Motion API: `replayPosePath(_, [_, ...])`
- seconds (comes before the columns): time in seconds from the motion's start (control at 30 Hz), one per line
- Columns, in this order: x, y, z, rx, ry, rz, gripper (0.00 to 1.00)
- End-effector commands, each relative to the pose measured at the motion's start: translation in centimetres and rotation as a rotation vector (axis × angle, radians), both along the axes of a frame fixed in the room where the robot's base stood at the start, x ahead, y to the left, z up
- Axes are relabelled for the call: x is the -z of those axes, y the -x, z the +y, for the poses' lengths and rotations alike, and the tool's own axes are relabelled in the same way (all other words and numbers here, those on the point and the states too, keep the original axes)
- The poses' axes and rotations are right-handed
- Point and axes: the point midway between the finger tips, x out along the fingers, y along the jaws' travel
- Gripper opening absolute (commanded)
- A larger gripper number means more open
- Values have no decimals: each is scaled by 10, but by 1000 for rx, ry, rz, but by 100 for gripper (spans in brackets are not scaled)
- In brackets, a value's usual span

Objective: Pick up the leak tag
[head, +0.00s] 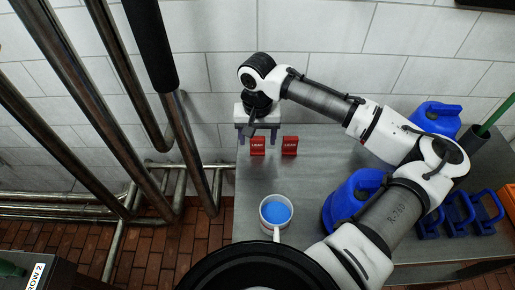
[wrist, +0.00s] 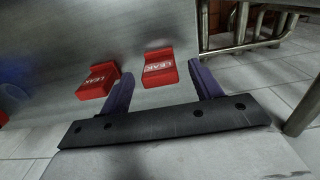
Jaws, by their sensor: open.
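Two red leak tags with white "LEAK" lettering stand side by side at the back left of the steel table. The left tag (head: 258,147) and the right tag (head: 290,147) show in the head view. In the wrist view the order is reversed: one tag (wrist: 160,69) appears between my fingers, the other (wrist: 97,80) outside the left finger. My gripper (head: 257,136) is open and empty, its two purple fingers spread above and around the left tag of the head view. I cannot tell how deep the fingers reach beside it.
A white mug (head: 263,221) with blue inside stands near the table's left edge. Blue jugs (head: 437,116) and blue-handled items (head: 458,213) fill the right side. Steel pipes (head: 180,150) run left of the table. A tiled wall (head: 310,40) stands behind.

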Motion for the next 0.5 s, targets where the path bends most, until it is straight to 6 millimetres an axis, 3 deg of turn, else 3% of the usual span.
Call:
replayPosePath(0.03, [13, -1, 0, 0, 2, -1, 64])
replayPosePath(0.17, [27, -1, 0, 0, 2, 0, 64])
replayPosePath(0.47, [27, -1, 0, 1, -1, 1, 64])
replayPosePath(0.5, [27, -1, 0, 1, 0, 1, 60])
